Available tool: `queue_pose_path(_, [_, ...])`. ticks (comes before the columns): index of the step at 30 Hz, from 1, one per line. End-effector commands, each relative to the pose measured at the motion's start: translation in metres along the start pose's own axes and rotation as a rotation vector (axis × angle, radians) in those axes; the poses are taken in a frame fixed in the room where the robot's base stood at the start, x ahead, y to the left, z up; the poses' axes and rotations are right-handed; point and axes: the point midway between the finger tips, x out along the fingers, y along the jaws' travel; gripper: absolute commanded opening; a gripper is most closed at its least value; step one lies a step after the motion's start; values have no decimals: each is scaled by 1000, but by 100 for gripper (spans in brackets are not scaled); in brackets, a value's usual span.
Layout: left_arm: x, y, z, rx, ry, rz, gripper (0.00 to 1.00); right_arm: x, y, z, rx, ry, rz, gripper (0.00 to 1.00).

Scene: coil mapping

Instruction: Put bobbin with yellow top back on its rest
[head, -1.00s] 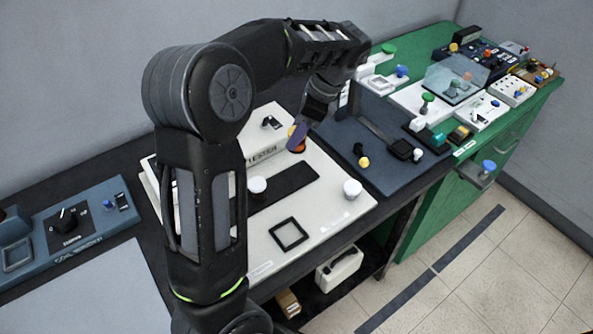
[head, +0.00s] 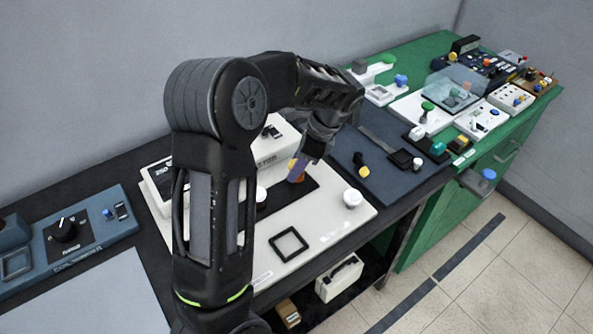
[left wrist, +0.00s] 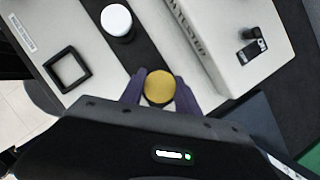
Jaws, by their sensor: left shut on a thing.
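The bobbin with the yellow top (head: 292,164) is between the purple fingers of my left gripper (head: 297,171), over the black strip (head: 285,188) of the white tester. In the left wrist view, the round yellow top (left wrist: 159,87) sits between the two fingertips of the left gripper (left wrist: 160,92), with the same black strip (left wrist: 142,48) around it. My left gripper is shut on this bobbin. Its lower part is hidden, so I cannot tell whether it touches the strip. My right gripper is not in view.
A white-topped bobbin (left wrist: 116,20) stands on the strip. A white knob (head: 351,198) and a black square frame (head: 288,242) are on the white plate (head: 325,213). A blue-grey board (head: 385,185) lies right of it, and a green bench (head: 420,62) with several devices stands beyond.

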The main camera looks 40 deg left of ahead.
Motion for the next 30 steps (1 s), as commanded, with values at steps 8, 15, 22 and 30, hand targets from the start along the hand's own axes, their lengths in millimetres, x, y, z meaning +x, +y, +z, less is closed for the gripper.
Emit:
queue_pose_path(8, [22,0,-9,0,0,-1,0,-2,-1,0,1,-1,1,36])
queue_pose_path(15, [24,0,-10,0,0,0,0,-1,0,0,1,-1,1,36])
queue_pose_path(22, [25,0,-10,0,0,0,52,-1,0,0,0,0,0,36])
queue_pose_path(30, [24,0,-10,0,0,0,60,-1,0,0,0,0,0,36])
